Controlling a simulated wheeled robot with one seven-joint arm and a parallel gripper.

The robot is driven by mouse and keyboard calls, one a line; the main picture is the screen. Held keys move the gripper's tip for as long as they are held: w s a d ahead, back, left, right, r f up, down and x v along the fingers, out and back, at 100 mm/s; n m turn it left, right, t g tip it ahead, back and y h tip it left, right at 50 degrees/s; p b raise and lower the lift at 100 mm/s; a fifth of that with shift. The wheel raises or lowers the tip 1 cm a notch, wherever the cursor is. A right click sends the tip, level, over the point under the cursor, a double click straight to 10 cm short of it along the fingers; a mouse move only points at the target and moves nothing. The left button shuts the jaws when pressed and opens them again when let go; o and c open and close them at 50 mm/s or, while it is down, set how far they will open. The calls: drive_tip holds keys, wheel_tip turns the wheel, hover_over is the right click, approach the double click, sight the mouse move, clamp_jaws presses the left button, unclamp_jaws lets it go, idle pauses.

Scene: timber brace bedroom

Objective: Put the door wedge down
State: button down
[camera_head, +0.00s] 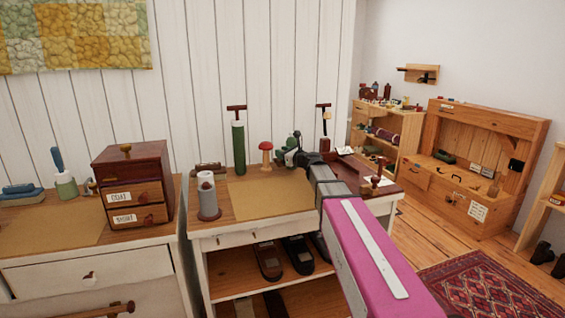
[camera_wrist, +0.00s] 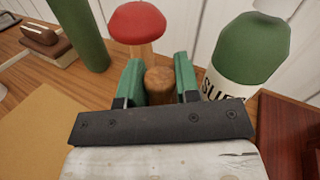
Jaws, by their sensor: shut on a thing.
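My gripper (camera_wrist: 160,88) has green fingers, closed on a brown wooden piece (camera_wrist: 159,78). Only its rounded end shows between the fingers; I take it to be the door wedge, though its full shape is hidden. In the head view my gripper (camera_head: 288,154) is over the back of the white desk with a wooden top (camera_head: 226,208), and the held piece cannot be made out there. I cannot tell whether the piece touches the desk top.
A red mushroom-shaped thing (camera_head: 266,152) stands just behind my gripper. A green bottle with a white label (camera_wrist: 245,60) is close on the right. A tall green pump (camera_head: 239,148) and a grey spool (camera_head: 207,195) stand left. A tan mat (camera_head: 262,193) lies bare in front.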

drive_tip(key=shift+f, duration=1.9)
drive_tip(key=c, duration=0.8)
unclamp_jaws()
drive_tip(key=shift+f, duration=0.1)
